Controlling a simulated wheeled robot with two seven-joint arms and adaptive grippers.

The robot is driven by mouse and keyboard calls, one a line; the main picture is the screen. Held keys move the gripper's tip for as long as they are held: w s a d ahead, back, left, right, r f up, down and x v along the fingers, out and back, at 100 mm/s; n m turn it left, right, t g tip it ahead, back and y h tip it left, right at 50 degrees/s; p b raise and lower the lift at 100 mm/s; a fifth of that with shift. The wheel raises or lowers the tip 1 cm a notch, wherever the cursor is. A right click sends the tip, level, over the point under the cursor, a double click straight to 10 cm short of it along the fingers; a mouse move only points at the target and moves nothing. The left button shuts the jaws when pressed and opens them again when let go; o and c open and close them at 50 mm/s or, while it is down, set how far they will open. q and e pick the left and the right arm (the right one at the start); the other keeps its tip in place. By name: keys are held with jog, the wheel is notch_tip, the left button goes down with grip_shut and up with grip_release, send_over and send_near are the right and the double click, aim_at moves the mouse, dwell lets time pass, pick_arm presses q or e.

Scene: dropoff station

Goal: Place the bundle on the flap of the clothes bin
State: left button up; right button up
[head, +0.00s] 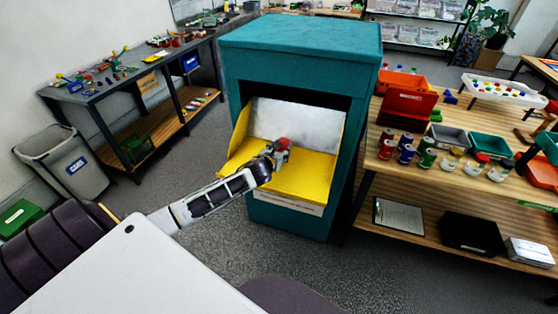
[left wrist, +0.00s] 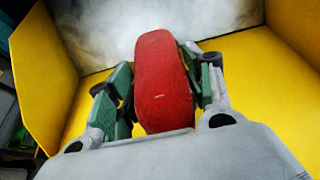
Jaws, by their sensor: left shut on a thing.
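The clothes bin (head: 300,45) is a tall teal box with an open front. Its yellow flap (head: 300,183) is folded down, with a yellow side wall and a pale grey back panel. The flap also fills much of the left wrist view (left wrist: 262,85). The bundle (left wrist: 163,80) is a rounded red thing between my left gripper's fingers; it shows small in the head view (head: 282,144). My left gripper (head: 280,152) is shut on the bundle, over the flap inside the opening. I cannot tell whether the bundle touches the flap. My right gripper is not in view.
A wooden shelf table (head: 462,184) with cans, jars and trays stands close at the bin's right. A grey waste bin (head: 65,160) and a dark workbench (head: 110,90) are at the left. The grey floor (head: 190,160) between them is clear.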

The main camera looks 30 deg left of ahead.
pick_arm(q)
jog(key=shift+f, duration=0.25)
jog(key=shift+f, duration=0.1)
jog(key=shift+f, duration=1.8)
jog(key=o, duration=1.1)
jog(key=shift+f, duration=0.1)
jog(key=shift+s, duration=0.1)
jog(key=shift+v, duration=5.95)
